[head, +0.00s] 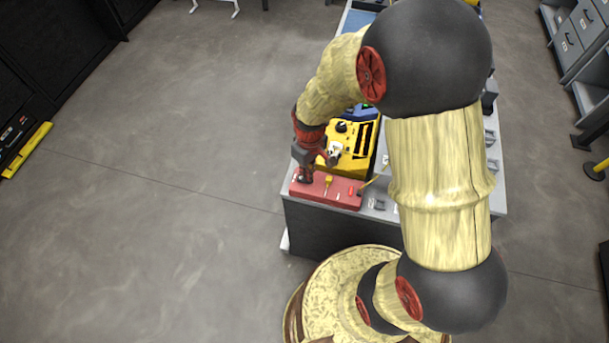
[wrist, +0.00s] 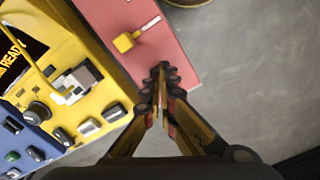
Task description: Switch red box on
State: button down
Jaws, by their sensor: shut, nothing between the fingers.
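The red box (head: 334,196) lies flat at the near left corner of the table. A yellow plug-like piece with a pale rod (wrist: 136,34) is on its top in the wrist view, and the red top (wrist: 175,48) runs beside the yellow device. My gripper (wrist: 163,70) is shut and empty, its fingertips over the edge of the red box. In the head view my gripper (head: 304,178) points down at the box's left end. I cannot tell whether the fingertips touch the box. The part of the box under the fingers is hidden.
A yellow device (head: 352,150) with a knob and buttons stands just behind the red box, its screen reading READY (wrist: 12,60). A blue device (wrist: 20,145) adjoins it. Small grey parts lie on the table (head: 405,222) to the right.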

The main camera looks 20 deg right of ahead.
jog(key=shift+r+p, duration=2)
jog(key=shift+r, duration=0.8)
jog(key=shift+s, duration=0.15)
jog(key=s+r+m+t+b, duration=0.1)
jog(key=s+r+m+t, duration=0.1)
jog(key=s+r, duration=0.5)
jog(key=s+r+m+t+b, duration=0.2)
jog(key=s+r, duration=0.4)
jog(key=r, duration=1.3)
jog(key=shift+s+m+t, duration=0.35)
jog(key=shift+m+t, duration=0.05)
jog(key=shift+t, duration=0.4)
jog(key=shift+r, duration=0.1)
